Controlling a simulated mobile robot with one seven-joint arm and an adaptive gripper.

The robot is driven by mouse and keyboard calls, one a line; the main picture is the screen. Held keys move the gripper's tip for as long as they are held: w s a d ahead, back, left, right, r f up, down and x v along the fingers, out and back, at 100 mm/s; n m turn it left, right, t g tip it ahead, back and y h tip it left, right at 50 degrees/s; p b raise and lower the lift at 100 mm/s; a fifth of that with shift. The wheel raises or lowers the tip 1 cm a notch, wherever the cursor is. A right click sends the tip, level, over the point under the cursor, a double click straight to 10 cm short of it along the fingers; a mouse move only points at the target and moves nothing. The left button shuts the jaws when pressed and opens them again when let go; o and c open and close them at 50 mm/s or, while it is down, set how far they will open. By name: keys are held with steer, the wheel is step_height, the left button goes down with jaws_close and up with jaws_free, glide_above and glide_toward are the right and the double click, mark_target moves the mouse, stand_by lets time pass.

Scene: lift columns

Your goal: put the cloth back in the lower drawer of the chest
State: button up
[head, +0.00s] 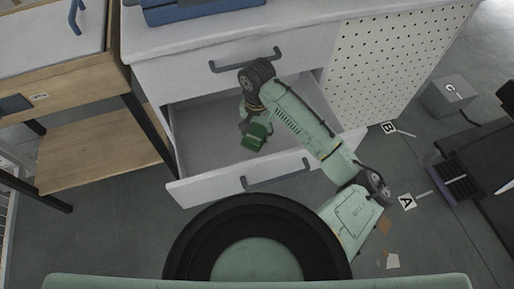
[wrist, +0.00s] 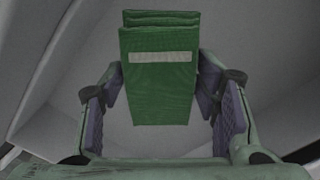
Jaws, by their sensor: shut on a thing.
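The cloth (wrist: 160,90) is green and folded, with a pale stripe across it. My gripper (wrist: 162,100) is shut on it, with a finger pad on each side. In the head view the cloth (head: 255,137) shows as a small green block below my gripper (head: 247,124). It is over the opening of the lower drawer (head: 240,180), which is pulled out of the white chest (head: 300,48). The drawer's inside looks empty where it shows. I cannot tell how far the cloth is above the drawer floor. My arm hides the drawer's right part.
The closed upper drawer has a dark handle (head: 245,63). A blue case (head: 195,10) lies on the chest top. A wooden shelf unit (head: 95,125) stands close on the left. A perforated panel (head: 395,65), a grey box (head: 448,95) and floor markers (head: 388,128) are on the right.

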step_height(320, 180, down, 11)
steer(key=shift+f+p, duration=0.1)
steer(key=shift+p, duration=0.5)
steer(key=shift+f, duration=0.2)
steer(key=o, duration=1.1)
steer(key=shift+r, duration=0.1)
step_height(320, 180, up, 12)
steer(key=shift+r+b, duration=0.15)
steer(key=shift+b, duration=0.6)
